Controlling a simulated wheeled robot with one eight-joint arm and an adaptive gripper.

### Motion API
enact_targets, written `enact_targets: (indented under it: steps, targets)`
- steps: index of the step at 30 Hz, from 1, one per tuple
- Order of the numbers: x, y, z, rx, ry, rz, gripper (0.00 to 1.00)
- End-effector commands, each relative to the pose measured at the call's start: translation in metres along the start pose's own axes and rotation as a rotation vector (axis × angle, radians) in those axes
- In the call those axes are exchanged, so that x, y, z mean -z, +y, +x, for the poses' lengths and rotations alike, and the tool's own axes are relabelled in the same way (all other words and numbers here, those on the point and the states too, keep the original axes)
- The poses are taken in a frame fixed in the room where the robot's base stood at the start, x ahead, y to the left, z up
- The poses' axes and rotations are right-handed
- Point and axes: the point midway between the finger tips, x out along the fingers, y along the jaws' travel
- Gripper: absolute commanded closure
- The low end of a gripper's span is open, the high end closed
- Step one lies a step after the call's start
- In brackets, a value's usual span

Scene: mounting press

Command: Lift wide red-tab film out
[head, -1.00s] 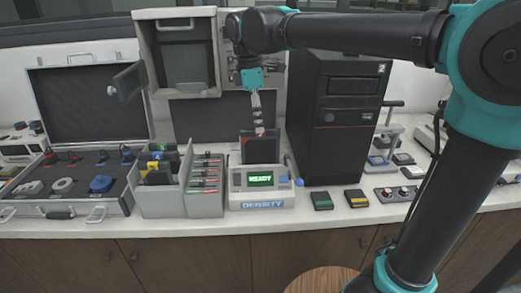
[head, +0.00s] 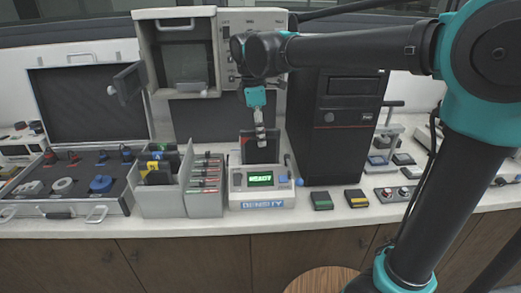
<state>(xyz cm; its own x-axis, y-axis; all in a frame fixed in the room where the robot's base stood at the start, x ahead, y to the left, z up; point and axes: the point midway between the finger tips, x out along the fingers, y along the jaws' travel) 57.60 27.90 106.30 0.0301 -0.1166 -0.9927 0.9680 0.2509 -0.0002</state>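The dark film stands upright in the slot at the back of the white density unit (head: 262,197), whose green screen reads READY. A bit of its red tab (head: 243,141) shows at the upper left of the slot. My gripper (head: 261,144) points straight down at the top of the slot, in front of the film area. Its fingers are small and overlap the dark background, so I cannot tell whether they are open or touching the film.
A grey rack (head: 163,203) with colour-tabbed films and a holder of red-marked items (head: 205,200) stand to the left. A black tower (head: 334,120) stands close at the right. An open cabinet (head: 182,60) is behind. Two small blocks (head: 322,200) lie in front of the tower.

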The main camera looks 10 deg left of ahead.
Motion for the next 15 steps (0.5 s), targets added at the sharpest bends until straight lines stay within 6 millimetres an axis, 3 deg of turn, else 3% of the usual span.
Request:
enact_targets:
  steps: [12, 15]
  targets:
    - [0.0003, 0.0000, 0.0022, 0.000, 0.000, 0.000, 0.62]
    - [0.0003, 0.0000, 0.0022, 0.000, 0.000, 0.000, 0.73]
